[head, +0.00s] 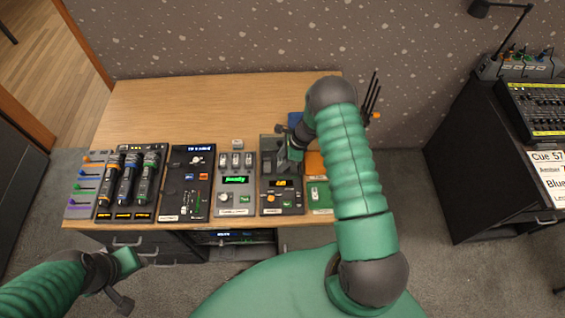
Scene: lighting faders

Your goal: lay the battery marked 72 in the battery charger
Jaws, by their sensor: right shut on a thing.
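My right gripper (288,155) is over the dark grey unit with an orange display (283,184). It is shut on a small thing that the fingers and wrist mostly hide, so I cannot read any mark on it. A grey unit with a green display (236,180) stands just left of it, with several small pale blocks, likely batteries (237,160), in its top. Another small pale block (237,144) sits just behind that unit. No number 72 is legible, and I cannot tell which unit is the charger. My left gripper (122,280) is low at the left, off the desk, its jaws unclear.
The units stand in a row along the front of the wooden desk (170,105). A fader panel (83,190), a rack of dark handheld devices (130,185) and a black panel (187,183) are left. A green and orange box (318,185) is right. The desk's back is clear.

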